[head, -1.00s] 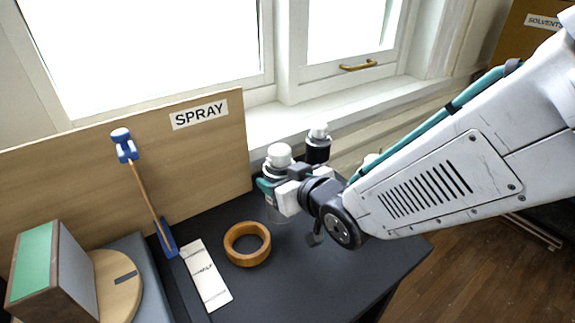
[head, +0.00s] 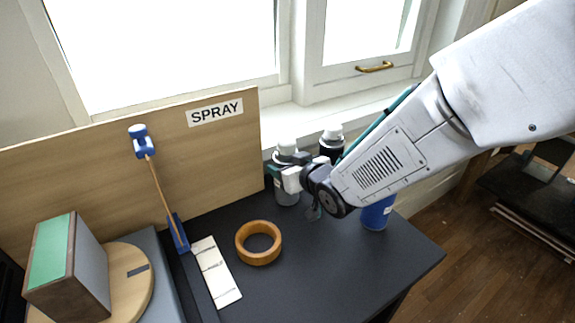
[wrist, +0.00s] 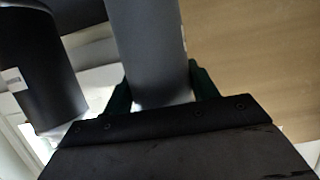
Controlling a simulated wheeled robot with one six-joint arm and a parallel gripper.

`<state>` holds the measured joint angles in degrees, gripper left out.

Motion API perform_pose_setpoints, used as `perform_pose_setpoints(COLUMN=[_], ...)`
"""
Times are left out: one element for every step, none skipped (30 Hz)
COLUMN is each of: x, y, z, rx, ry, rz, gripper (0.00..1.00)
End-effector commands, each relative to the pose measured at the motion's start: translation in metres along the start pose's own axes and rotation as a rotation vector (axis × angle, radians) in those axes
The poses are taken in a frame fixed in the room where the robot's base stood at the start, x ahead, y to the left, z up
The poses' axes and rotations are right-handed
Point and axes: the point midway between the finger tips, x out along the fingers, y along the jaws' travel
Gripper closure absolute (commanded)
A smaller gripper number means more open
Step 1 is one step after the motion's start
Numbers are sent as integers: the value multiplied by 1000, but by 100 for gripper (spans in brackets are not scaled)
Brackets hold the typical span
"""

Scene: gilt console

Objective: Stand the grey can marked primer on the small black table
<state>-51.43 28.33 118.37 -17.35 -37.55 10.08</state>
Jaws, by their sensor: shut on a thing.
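My gripper (head: 285,172) is shut on a grey can (head: 286,192) with a white cap, near the back of a black-topped desk (head: 320,265). The can is upright; no primer marking is readable. In the wrist view the grey can (wrist: 150,45) sits between the green fingers (wrist: 157,92). I cannot tell surely whether its base touches the desk. A low, dark, table-like surface (head: 540,165) shows at the right edge, beyond the desk; I cannot tell if it is the small black table.
A black can (head: 331,147) with a white cap stands right beside the grey one. A blue can (head: 376,213) stands below my arm. A SPRAY board (head: 225,135) stands behind.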

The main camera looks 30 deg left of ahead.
Motion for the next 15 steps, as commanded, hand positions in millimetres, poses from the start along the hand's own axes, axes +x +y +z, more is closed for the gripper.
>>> perform_pose_setpoints(x=[0,0,0,0,0,0,1,1,1,1,1,0,0,0,0], y=[0,0,0,0,0,0,0,0,0,0,0,0,0,0,0], z=[-2,-2,-2,-1,-1,0,2,2,2,2,2,2,2,2,2], rx=[0,0,0,0,0,0,0,0,0,0,0,0,0,0,0], ry=[3,3,3,3,2,2,2,1,1,0,0,0,0,0,0], rz=[0,0,0,0,0,0,0,0,0,0,0,0,0,0,0], gripper=[78,78,78,78,78,78,78,33,22,20,20,20,20,20,20])
